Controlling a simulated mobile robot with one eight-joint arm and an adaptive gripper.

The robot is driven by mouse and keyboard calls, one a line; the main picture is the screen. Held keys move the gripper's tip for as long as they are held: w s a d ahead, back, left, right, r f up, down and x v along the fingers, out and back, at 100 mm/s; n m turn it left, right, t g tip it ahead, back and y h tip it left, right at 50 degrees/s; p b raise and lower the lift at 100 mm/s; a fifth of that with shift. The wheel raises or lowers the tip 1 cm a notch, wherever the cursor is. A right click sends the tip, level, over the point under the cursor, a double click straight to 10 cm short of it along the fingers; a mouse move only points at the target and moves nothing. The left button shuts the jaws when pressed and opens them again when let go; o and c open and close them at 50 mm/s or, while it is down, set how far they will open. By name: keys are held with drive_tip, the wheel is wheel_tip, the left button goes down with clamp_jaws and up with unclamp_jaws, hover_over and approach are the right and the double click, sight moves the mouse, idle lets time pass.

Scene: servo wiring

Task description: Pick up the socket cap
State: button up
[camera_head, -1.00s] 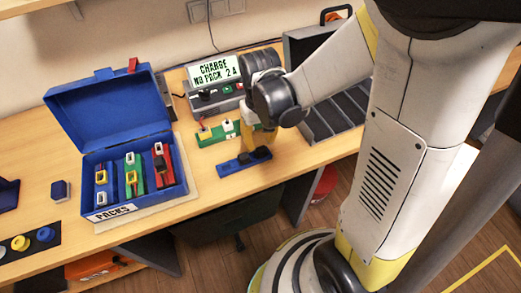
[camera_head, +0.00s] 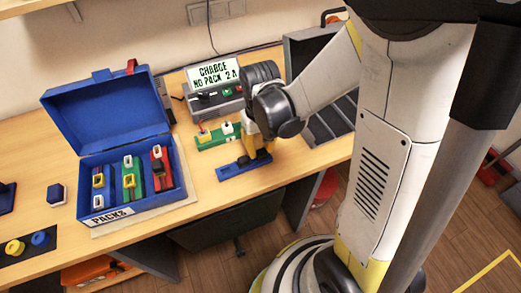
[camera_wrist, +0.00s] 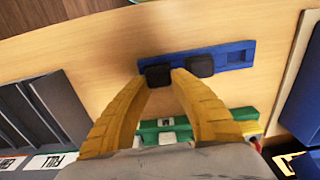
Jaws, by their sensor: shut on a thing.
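My gripper (camera_head: 257,157) is low over a blue strip (camera_head: 230,173) on the wooden bench, its fingertips at the strip. In the wrist view, the black fingertip pads of my gripper (camera_wrist: 179,70) are close together with a narrow gap over the blue strip (camera_wrist: 236,56). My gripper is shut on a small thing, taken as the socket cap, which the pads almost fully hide. I cannot tell whether it is clear of the strip. An open recess shows at the strip's right end in the wrist view.
A green board (camera_head: 211,142) with small connectors lies just behind the strip. The charger (camera_head: 215,98) with a sign stands behind it. An open blue case (camera_head: 125,205) of packs is to the left, and a dark slotted tray (camera_head: 325,125) to the right. The bench's front edge is close.

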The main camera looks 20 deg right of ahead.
sight(260, 149)
wheel_tip(260, 149, up, 4)
drive_tip(key=shift+r+p, duration=0.2)
drive_tip(key=shift+p, duration=0.85)
drive_tip(key=s+d+r+p, duration=0.3)
drive_tip(key=d+r, duration=0.3)
drive_tip(key=d, duration=0.5)
drive_tip(key=shift+s+r, duration=0.15)
drive_tip(key=shift+s, duration=0.05)
drive_tip(key=shift+d, duration=0.1)
